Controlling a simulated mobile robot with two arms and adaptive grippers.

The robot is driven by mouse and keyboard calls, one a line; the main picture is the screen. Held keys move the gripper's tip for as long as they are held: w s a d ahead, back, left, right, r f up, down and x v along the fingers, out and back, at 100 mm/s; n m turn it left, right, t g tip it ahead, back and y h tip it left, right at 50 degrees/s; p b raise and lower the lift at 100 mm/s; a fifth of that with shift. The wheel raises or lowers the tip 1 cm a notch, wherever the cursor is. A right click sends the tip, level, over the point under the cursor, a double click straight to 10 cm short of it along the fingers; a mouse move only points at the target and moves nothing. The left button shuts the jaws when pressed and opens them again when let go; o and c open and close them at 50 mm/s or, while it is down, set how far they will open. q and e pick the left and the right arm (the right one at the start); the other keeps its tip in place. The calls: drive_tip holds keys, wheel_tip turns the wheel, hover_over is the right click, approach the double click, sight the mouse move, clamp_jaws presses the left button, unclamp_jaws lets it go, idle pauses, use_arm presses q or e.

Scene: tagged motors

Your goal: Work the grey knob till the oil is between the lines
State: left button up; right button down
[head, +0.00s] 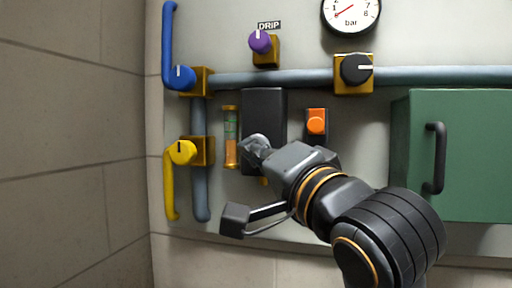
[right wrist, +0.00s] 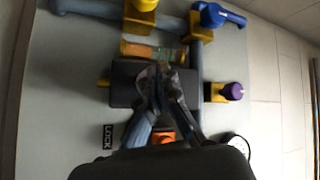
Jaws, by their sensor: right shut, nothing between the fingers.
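The sight glass (head: 231,130) is a slim upright tube left of a dark box (head: 263,105). It has green marks, and orange shows low in it; the exact oil level is too small to read. It also shows in the right wrist view (right wrist: 140,50). My right gripper (head: 256,143) is shut and empty in front of the dark box. The fingers also show shut over the box in the wrist view (right wrist: 158,82). I cannot make out a separate grey knob; one on the box could be hidden behind the fingers. My left gripper is out of view.
A purple knob (head: 260,42) under a DRIP label, a blue-handled valve (head: 181,77), a yellow-handled valve (head: 183,152) and a black knob (head: 356,68) surround the box. An orange button (head: 316,122) is close right. A green cabinet (head: 465,150) stands farther right.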

drive_tip(key=shift+w, duration=0.2)
idle(0.7)
drive_tip(key=shift+w+d, duration=0.1)
drive_tip(key=shift+w, duration=0.1)
drive_tip(key=shift+w+d+p, duration=0.15)
drive_tip(key=shift+w+d, duration=0.05)
drive_tip(key=shift+w, duration=0.3)
drive_tip(key=shift+w+d+p, duration=0.15)
drive_tip(key=shift+w, duration=0.3)
idle(1.2)
drive_tip(key=shift+s+r, duration=0.1)
drive_tip(key=shift+s+a, duration=0.2)
drive_tip(key=shift+s, duration=0.4)
drive_tip(key=shift+s+a, duration=0.2)
drive_tip(key=shift+s, duration=0.35)
drive_tip(key=s, duration=0.1)
drive_tip(key=s+a, duration=0.1)
drive_tip(key=s, duration=0.2)
drive_tip(key=shift+s+a, duration=0.3)
drive_tip(key=shift+s, duration=0.1)
idle(0.6)
